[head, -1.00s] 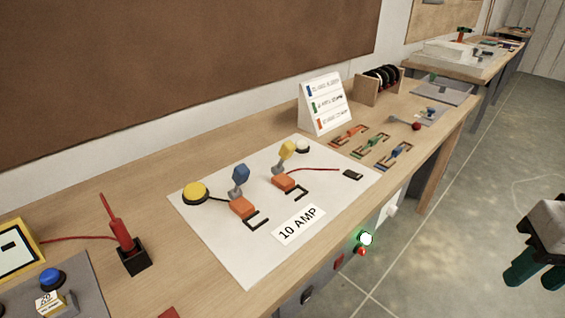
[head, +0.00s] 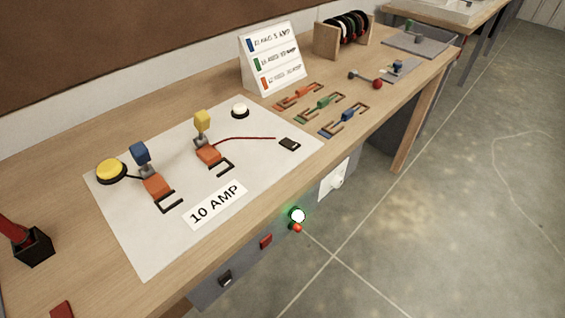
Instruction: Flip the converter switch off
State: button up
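The front of the workbench (head: 300,175) carries several small controls below its edge. A black switch (head: 225,278) and a red switch (head: 265,241) sit on a grey panel. A glowing green lamp (head: 298,214) is to their right, with a small red-orange part (head: 297,228) just below it. A white plate with a white knob (head: 336,182) is further right. No readable label shows which one is the converter switch, and I cannot tell any switch's position. My gripper is not in view.
On the bench lie a white sheet with a "10 AMP" label (head: 216,204), orange blocks, a yellow button (head: 111,170) and coloured fuse pieces (head: 320,105). A sign (head: 272,58) and a spool rack (head: 343,35) stand behind. The concrete floor (head: 440,220) at right is clear.

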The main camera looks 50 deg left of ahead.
aim_at(224, 280)
jog(key=z, duration=0.4)
jog(key=k, duration=1.1)
jog(key=u, duration=2.95)
jog(key=k, duration=0.95)
jog(key=z, duration=0.95)
jog(key=i, duration=0.5)
jog(key=u, duration=0.1)
